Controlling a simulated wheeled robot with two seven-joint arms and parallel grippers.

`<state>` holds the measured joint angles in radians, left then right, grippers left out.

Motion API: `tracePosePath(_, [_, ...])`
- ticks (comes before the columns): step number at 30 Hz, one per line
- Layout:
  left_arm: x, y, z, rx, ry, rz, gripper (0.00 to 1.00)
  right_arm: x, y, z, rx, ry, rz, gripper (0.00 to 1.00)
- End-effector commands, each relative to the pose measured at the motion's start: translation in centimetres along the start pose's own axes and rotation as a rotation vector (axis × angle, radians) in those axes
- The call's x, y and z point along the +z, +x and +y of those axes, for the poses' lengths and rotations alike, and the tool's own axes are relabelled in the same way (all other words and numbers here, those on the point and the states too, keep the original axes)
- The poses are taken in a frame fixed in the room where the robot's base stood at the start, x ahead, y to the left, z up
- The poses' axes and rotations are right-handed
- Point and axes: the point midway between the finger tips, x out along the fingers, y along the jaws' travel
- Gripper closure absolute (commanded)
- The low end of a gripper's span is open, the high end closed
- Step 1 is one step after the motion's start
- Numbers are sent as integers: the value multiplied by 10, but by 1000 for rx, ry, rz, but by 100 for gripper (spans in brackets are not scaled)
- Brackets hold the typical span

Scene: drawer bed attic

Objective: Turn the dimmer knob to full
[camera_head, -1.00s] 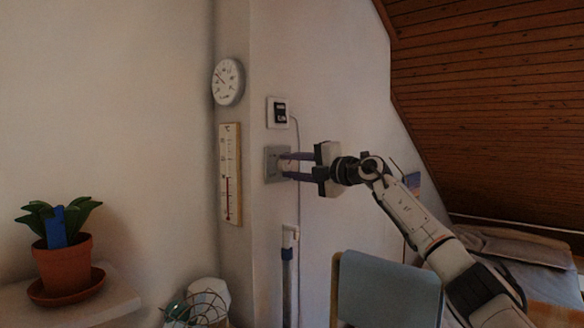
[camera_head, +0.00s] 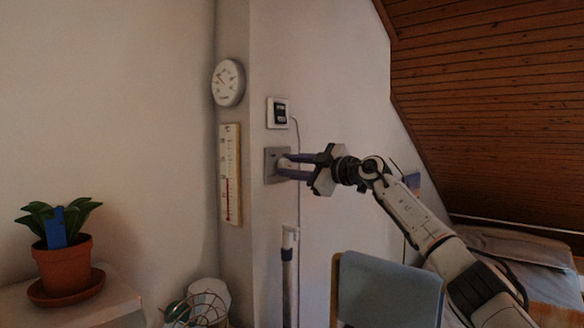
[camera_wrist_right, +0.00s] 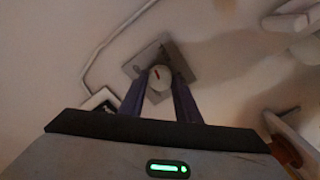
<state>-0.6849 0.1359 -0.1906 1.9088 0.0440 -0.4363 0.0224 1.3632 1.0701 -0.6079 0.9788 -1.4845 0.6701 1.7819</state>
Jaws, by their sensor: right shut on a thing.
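The dimmer is a grey square plate (camera_head: 271,165) on the wall, with a pale round knob (camera_wrist_right: 160,77) that bears a red mark, seen in the right wrist view. My right gripper (camera_head: 286,167) reaches the plate from the right. Its two purple fingers lie on either side of the knob and are shut on it, as the right wrist view also shows (camera_wrist_right: 159,92). In the head view the fingers mostly hide the knob. My left gripper is in neither view.
A round dial (camera_head: 228,82) and a thermometer (camera_head: 230,175) hang to the left. A pole (camera_head: 289,270) stands below, and a blue-grey chair back (camera_head: 388,290) is under my right arm.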

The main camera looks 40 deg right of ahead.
Motion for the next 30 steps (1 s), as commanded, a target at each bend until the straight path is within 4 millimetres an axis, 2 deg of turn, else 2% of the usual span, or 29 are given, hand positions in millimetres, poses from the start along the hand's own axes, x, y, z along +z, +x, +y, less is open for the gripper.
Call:
tracePosePath(15, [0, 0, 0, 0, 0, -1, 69, 0, 0, 1, 0, 429, 0, 93])
tracePosePath(30, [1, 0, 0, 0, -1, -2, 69, 0, 0, 2, 1, 583, 1, 93])
